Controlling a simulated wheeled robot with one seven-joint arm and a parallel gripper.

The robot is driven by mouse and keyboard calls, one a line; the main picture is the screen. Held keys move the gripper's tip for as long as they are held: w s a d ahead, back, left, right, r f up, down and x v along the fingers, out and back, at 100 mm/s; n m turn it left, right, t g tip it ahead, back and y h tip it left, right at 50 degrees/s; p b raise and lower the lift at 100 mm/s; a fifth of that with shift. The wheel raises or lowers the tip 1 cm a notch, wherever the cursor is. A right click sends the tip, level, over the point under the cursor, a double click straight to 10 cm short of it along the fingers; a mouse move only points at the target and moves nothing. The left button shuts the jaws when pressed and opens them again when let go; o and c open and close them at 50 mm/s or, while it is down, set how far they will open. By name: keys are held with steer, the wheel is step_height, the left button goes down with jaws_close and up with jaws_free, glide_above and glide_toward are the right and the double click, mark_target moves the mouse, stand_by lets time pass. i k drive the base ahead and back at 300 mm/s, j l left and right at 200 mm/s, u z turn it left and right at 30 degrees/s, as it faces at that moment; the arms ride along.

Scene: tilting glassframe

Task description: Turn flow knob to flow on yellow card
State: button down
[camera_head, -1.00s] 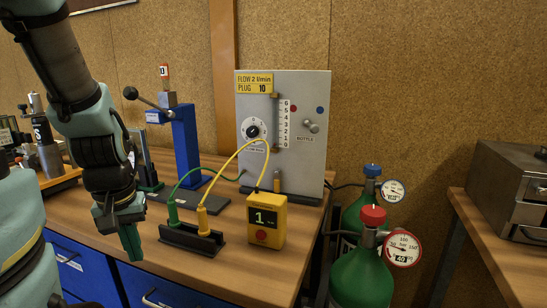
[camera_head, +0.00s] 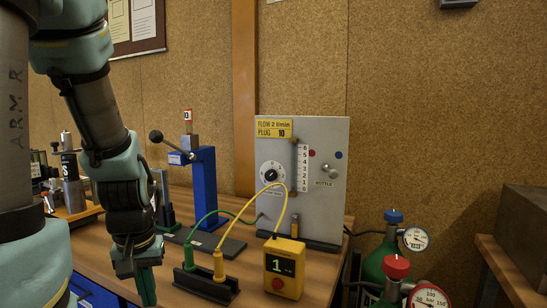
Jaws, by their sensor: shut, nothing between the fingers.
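The grey flow panel (camera_head: 334,215) stands at the back right of the bench. The yellow card (camera_head: 273,129) at its top left reads FLOW 2 l/min, PLUG 10. The flow knob (camera_head: 271,174) is black on a round white dial below the card; its exact setting is too small to read. A scale tube (camera_head: 302,168) with numbers up to 6 is right of the knob. My gripper (camera_head: 147,289) is shut and empty, pointing down over the bench's front left, well left of and nearer than the panel, touching nothing that I can see.
A yellow meter (camera_head: 284,268) showing 1 and a black socket block (camera_head: 206,284) with green and yellow plugs stand before the panel. Their cables arch near the knob. A blue press (camera_head: 203,190) with a lever stands left. Gas bottles (camera_head: 390,268) stand right.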

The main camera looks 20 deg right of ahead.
mark_target(271, 174)
steer(key=k+l+u, duration=0.1)
steer(key=u, duration=0.25)
steer(key=k+l+u, duration=0.1)
steer(key=u, duration=0.25)
steer(key=k+l+u, duration=0.15)
steer(key=u, duration=0.2)
steer(key=l, duration=0.1)
